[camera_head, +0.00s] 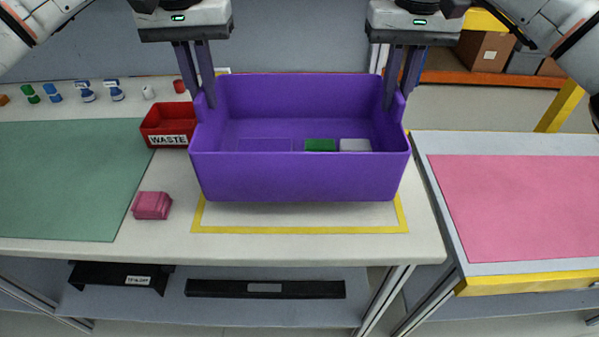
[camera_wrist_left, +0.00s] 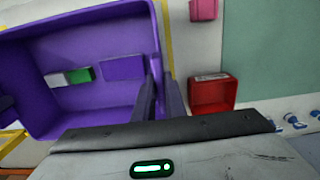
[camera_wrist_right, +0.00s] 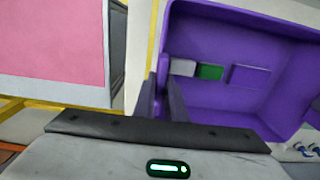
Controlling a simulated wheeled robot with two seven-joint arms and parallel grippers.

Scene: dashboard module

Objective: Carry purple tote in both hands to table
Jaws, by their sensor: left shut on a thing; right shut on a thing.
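The purple tote (camera_head: 300,175) is upright at the middle of the head view, over a yellow-outlined area of the white table (camera_head: 420,230). Its base hides most of that area, and I cannot tell whether it touches the table. Inside lie a green block (camera_head: 320,145), a white block (camera_head: 355,145) and a flat purple piece (camera_head: 264,145). My left gripper (camera_head: 205,100) is shut on the tote's left wall; the left wrist view also shows this grip (camera_wrist_left: 160,95). My right gripper (camera_head: 393,100) is shut on the right wall, also seen in the right wrist view (camera_wrist_right: 162,95).
A red WASTE bin (camera_head: 168,125) stands close left of the tote. A pink block (camera_head: 152,205) lies in front of the bin, beside a green mat (camera_head: 65,180). Several small bottles (camera_head: 85,92) line the back. A second table with a pink mat (camera_head: 520,205) stands at right, across a gap.

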